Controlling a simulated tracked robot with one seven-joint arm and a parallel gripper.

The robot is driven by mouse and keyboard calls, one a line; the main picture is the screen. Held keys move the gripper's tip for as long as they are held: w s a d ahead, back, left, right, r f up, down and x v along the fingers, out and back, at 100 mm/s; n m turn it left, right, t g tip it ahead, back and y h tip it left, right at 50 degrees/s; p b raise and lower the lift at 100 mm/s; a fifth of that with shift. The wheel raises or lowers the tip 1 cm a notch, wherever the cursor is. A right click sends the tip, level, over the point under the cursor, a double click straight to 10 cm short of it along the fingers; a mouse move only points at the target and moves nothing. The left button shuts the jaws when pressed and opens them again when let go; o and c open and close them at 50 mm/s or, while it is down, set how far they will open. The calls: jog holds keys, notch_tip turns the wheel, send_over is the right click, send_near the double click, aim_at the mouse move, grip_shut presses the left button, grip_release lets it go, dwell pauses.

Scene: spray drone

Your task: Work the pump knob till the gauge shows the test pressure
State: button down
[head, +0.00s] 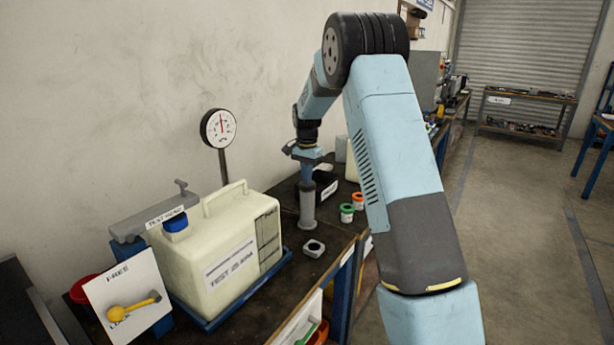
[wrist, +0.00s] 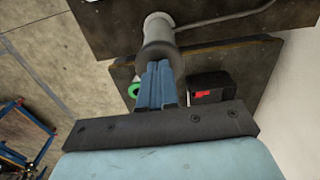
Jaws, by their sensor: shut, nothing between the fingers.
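The round white pressure gauge (head: 218,128) stands on a thin post behind the tank, its red needle pointing about straight up; its figures are too small to read. The pump (head: 307,208) is an upright grey cylinder on the dark bench, and it also shows in the wrist view (wrist: 158,24). My gripper (head: 306,181) points down at the top of the pump. Its blue fingers (wrist: 158,70) are shut with nothing between them, close over the dark pump knob (wrist: 160,50). I cannot tell whether they touch it.
A cream tank (head: 215,262) sits in a blue tray left of the pump. A yellow lever (head: 133,306) is on the FREE/LOCK plate. Green-ringed (head: 347,212) and orange-topped (head: 358,200) jars stand right of the pump.

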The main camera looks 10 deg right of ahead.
notch_tip(320, 180, up, 14)
dwell(0.5)
jog(key=shift+f, duration=0.1)
dwell(1.2)
notch_tip(320, 180, up, 5)
jog(key=shift+r, duration=0.2)
jog(key=shift+f, duration=0.1)
notch_tip(320, 180, down, 14)
jog(key=shift+r, duration=0.1)
dwell(0.7)
